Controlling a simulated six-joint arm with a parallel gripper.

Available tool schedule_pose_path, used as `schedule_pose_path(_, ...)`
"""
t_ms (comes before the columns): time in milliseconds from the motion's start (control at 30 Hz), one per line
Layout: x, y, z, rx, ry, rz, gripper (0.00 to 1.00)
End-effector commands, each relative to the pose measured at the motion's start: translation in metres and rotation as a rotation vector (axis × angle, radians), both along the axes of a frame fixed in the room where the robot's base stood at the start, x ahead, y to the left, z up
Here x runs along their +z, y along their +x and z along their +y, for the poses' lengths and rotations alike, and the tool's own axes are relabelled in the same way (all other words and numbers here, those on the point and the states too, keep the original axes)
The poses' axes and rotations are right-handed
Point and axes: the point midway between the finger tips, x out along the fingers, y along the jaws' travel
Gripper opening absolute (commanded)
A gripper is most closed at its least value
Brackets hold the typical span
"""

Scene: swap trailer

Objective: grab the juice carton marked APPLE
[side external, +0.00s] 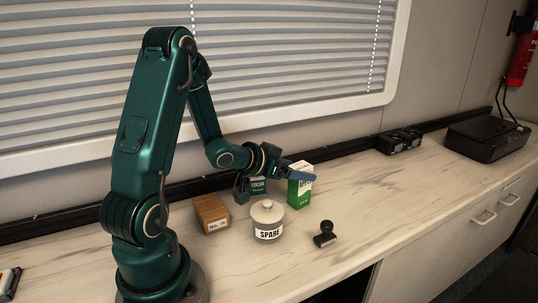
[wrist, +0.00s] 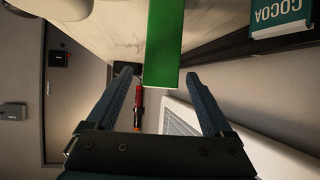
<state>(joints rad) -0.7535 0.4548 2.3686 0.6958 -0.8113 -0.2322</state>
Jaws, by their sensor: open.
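A green and white carton (side external: 299,195) stands upright on the counter in the side view. Its lettering is partly covered and I cannot read it as APPLE. In the wrist view a plain green carton face (wrist: 163,45) reaches down between the fingertips. My gripper (wrist: 160,76) is open, with one finger on each side of that green end and a gap visible on both sides.
A lidded jar marked SPARE (side external: 267,221), a brown card box (side external: 212,213) and a black stamp (side external: 325,234) stand nearby.

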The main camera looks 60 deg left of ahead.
Motion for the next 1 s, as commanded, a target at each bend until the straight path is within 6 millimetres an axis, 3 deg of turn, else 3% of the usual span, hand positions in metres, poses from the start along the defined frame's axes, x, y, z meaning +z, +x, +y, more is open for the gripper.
schedule_pose_path(200,-0.009,0.016,0.003,-0.002,0.001,0.000,0.86)
schedule_pose_path(533,-0.010,0.019,0.004,0.000,0.001,0.000,0.86)
schedule_pose_path(567,-0.010,0.019,0.004,0.000,0.001,0.000,0.82)
schedule_pose_path(767,-0.010,0.019,0.004,0.000,0.001,0.000,0.05)
schedule_pose_path(800,-0.010,0.019,0.004,0.000,0.001,0.000,0.00)
schedule_pose_path(1000,-0.010,0.019,0.004,0.000,0.002,-0.001,0.00)
